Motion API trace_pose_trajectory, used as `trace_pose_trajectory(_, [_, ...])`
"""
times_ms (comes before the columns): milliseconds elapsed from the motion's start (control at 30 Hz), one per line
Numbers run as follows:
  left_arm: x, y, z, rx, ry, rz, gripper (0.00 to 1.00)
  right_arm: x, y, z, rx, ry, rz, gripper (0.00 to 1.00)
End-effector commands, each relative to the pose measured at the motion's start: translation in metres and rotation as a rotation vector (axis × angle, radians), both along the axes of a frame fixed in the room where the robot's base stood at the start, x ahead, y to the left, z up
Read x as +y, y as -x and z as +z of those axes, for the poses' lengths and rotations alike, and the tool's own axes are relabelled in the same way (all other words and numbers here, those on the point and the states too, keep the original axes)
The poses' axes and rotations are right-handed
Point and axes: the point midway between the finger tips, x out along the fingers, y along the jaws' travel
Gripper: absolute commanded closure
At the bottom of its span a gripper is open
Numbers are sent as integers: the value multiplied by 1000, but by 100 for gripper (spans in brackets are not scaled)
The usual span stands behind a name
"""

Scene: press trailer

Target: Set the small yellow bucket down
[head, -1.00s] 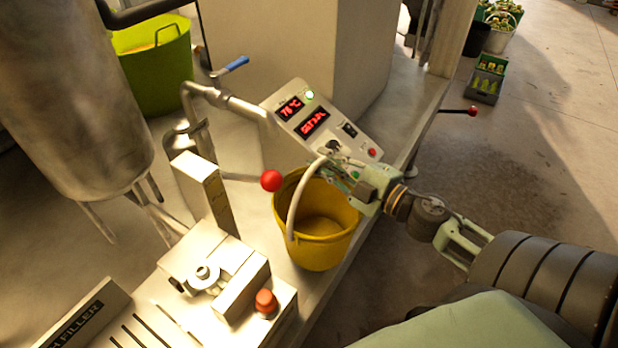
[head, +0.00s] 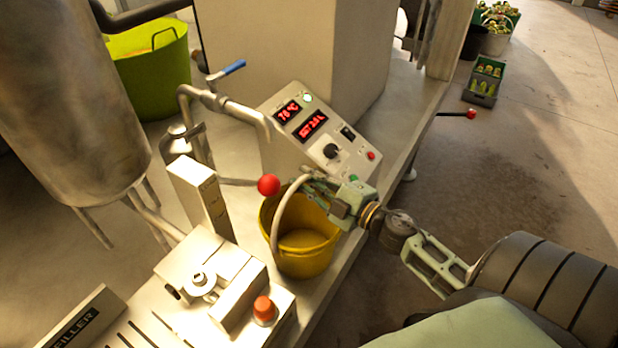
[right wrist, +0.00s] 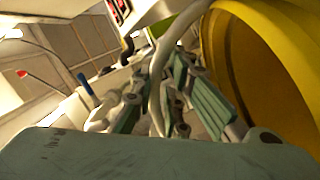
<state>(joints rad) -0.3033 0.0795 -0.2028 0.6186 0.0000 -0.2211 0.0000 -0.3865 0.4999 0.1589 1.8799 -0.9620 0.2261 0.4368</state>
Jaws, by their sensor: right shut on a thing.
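The small yellow bucket (head: 307,260) is upright over the metal platform, left of the platform's edge and below the control panel. Its pale handle (head: 275,220) arches up to my right gripper (head: 312,186), which is shut on it. In the right wrist view the handle (right wrist: 157,85) runs between the fingers (right wrist: 165,95), and the bucket wall (right wrist: 270,60) fills the right side. The bucket looks empty inside. I cannot tell whether its base touches the platform. My left gripper is not in view.
A red ball knob (head: 268,186) is close to the bucket's left rim. The control panel (head: 320,130) stands behind. A red button (head: 264,310) on the filler is in front on the left. A large green tub (head: 155,75) is at the back left. The platform edge drops to floor at right.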

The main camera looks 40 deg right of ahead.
Motion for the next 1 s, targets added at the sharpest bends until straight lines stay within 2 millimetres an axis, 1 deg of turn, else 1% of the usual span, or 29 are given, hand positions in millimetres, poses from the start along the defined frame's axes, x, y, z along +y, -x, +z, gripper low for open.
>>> trace_pose_trajectory(67, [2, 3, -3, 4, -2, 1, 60, 0, 0, -4, -1, -1, -1, 100])
trace_pose_trajectory(100, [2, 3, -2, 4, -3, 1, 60, 0, 0, -3, 0, 0, 0, 83])
trace_pose_trajectory(267, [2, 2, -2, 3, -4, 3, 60, 0, 0, -3, 1, -1, -1, 69])
trace_pose_trajectory(300, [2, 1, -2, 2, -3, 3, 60, 0, 0, -3, 1, -1, -1, 68])
trace_pose_trajectory(533, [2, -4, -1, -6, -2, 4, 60, 0, 0, -3, 1, -1, -1, 68])
trace_pose_trajectory(667, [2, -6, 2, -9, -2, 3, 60, 0, 1, 1, 2, -1, 0, 68])
trace_pose_trajectory(767, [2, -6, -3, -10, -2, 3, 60, -3, 13, -2, 4, -1, -2, 68])
trace_pose_trajectory(867, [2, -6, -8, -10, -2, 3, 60, -7, 30, -2, 4, -2, -2, 68])
trace_pose_trajectory(1000, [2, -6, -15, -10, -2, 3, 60, -14, 59, -2, 5, -2, -2, 68])
